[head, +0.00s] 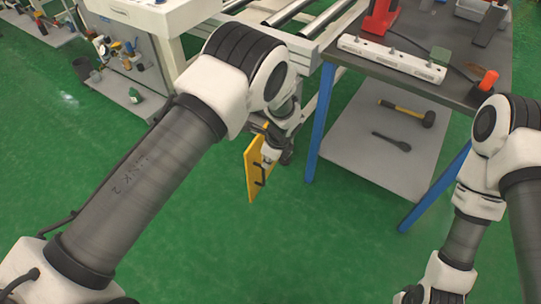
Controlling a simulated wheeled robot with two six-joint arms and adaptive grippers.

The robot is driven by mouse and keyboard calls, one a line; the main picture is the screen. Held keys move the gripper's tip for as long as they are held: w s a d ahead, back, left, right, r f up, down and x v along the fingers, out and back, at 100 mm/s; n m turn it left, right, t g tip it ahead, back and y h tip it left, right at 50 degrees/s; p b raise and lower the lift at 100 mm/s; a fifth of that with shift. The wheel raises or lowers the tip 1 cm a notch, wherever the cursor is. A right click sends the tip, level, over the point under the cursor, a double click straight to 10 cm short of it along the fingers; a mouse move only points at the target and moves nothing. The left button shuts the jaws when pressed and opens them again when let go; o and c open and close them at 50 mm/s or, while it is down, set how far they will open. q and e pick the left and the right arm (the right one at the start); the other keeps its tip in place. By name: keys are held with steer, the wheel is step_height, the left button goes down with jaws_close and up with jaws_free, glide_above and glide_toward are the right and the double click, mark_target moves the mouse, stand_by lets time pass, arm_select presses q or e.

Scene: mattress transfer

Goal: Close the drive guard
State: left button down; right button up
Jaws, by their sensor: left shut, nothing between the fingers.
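The drive guard (252,172) is a yellow panel below the end of the roller conveyor. It stands upright, is seen at a steep angle and appears swung out from the frame. A dark handle shows on its right-hand face. My left gripper (269,158) is at the upper right part of the guard, on the handle side. It is shut and empty. I cannot tell whether it touches the panel. My left arm and wrist hide the guard's upper surroundings.
A workbench (482,70) with blue legs stands right of the guard. A power strip (391,58) and a red tool (380,17) lie on top; a hammer (408,112) lies on its lower shelf. The conveyor (318,22) is behind. Green floor in front is clear.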

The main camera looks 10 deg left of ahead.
mark_target(254, 161)
arm_select(q)
steer(key=a+f, duration=0.1)
steer(key=a, duration=0.2)
steer(key=w+a+f, duration=0.1)
steer(key=shift+a+f, duration=0.3)
steer(key=shift+a, duration=0.05)
steer(key=shift+a, duration=0.1)
